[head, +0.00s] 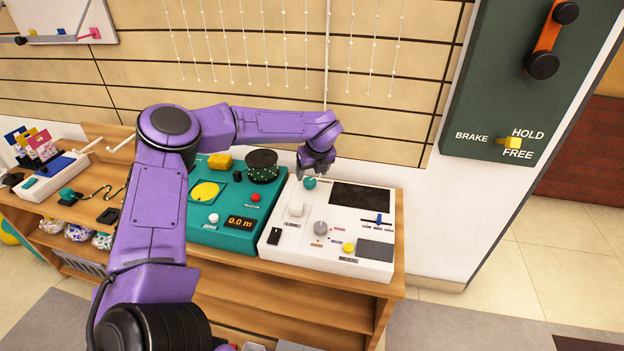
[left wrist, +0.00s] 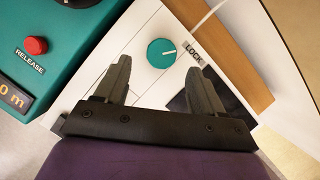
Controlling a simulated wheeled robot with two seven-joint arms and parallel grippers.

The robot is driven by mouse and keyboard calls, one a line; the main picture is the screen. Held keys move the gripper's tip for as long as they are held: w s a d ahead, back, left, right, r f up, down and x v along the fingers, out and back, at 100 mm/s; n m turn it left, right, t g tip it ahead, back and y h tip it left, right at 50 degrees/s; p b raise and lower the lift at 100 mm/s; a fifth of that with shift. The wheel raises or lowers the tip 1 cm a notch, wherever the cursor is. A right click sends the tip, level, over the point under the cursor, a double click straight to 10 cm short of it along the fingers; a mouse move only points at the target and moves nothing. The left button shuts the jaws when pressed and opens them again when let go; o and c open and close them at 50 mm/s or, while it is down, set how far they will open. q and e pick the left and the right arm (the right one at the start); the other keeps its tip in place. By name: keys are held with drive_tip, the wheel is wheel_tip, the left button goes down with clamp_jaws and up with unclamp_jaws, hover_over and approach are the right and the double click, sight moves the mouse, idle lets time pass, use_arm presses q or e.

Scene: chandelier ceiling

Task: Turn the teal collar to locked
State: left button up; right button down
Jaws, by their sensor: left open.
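The teal collar (head: 310,183) is a small round knob near the back left corner of the white panel (head: 270,240). Whether the line meets a lock mark exactly, I cannot tell. My left gripper (head: 318,172) is just above the collar in the head view. In the left wrist view its fingers (left wrist: 160,75) are open and empty, with the collar beyond and between the tips. My right gripper is not in view.
The white panel also holds a dark screen (head: 360,197), a grey knob (head: 320,228), a yellow button (head: 348,248) and a slider (head: 378,221). A teal panel (head: 205,235) with a red button (head: 255,197) adjoins on the left. A green brake board (head: 490,100) hangs at right.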

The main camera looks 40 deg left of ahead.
sight(309, 181)
use_arm(q)
drive_tip(key=x, duration=0.4)
drive_tip(key=shift+w+f, duration=0.15)
drive_tip(key=shift+f, duration=0.1)
drive_tip(key=c, duration=1.1)
drive_tip(key=shift+o, duration=0.2)
drive_tip(key=m+t, duration=0.1)
drive_tip(key=m, duration=0.1)
drive_tip(key=shift+a+m+h, duration=0.15)
drive_tip(key=shift+m+h, duration=0.25)
drive_tip(key=m, duration=0.2)
drive_tip(key=shift+s+a+m+t+h+p, duration=0.1)
drive_tip(key=shift+s+m+t+h+p, duration=0.2)
drive_tip(key=shift+m+p, duration=0.1)
drive_tip(key=m+h, duration=0.1)
drive_tip(key=m, duration=0.1)
drive_tip(key=shift+m+p, duration=0.3)
drive_tip(key=shift+a+m+t+h, duration=0.2)
drive_tip(key=shift+m+t+h, duration=0.3)
drive_tip(key=shift+m, duration=1)
